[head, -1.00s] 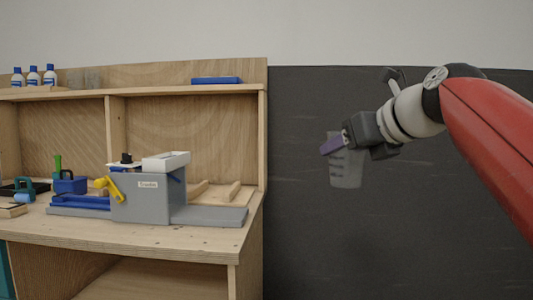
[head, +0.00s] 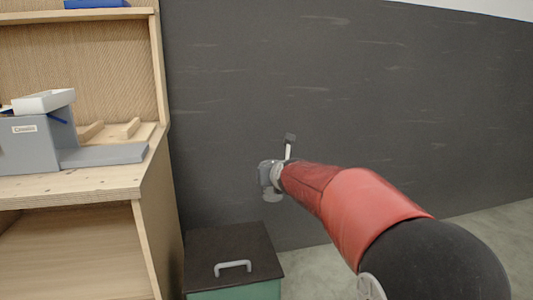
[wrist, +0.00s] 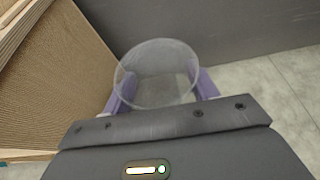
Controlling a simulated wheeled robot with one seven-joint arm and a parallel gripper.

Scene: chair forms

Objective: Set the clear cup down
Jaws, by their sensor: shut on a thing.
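The clear cup (wrist: 155,72) is a see-through tumbler with a round rim, held between the purple fingers of my gripper (wrist: 165,88) in the wrist view. My gripper is shut on its sides. In the head view my gripper (head: 267,176) is small, at the far end of my red arm, and hides most of the cup. A pale piece of the cup (head: 273,196) shows just below it. The cup is in the air in front of the dark wall, right of the wooden bench. I see nothing touching its base.
A green box with a dark flat top (head: 215,245) and grey handle stands on the floor right of the wooden bench (head: 85,185). A grey machine (head: 40,145) stands on the bench. The dark wall (head: 350,90) is behind; grey floor is open at the right.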

